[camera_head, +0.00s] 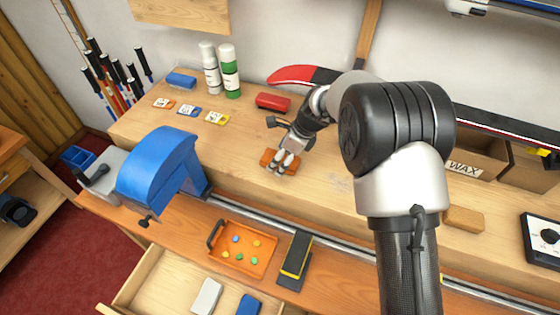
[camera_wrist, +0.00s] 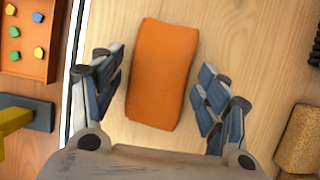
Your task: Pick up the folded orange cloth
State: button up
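The folded orange cloth (camera_head: 268,158) lies on the wooden bench top. It also shows in the wrist view (camera_wrist: 160,75) as an orange block with rounded edges, slightly tilted. My gripper (camera_head: 281,167) is low over the cloth in the head view and partly covers it. In the wrist view my gripper (camera_wrist: 160,95) is open, with one finger on each side of the cloth. A strip of bare wood shows between the cloth and each finger, so neither finger appears to touch it. I cannot tell the exact height of the fingertips above the bench.
A red block (camera_head: 273,102) lies behind my gripper. White and green bottles (camera_head: 229,72) stand at the back. A blue vise (camera_head: 158,170) is at the left front edge. An orange tray (camera_head: 240,265) with small pieces sits below. A tan block (camera_head: 464,219) is at right.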

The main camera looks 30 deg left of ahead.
jog(key=c, duration=0.7)
jog(key=shift+r, duration=0.1)
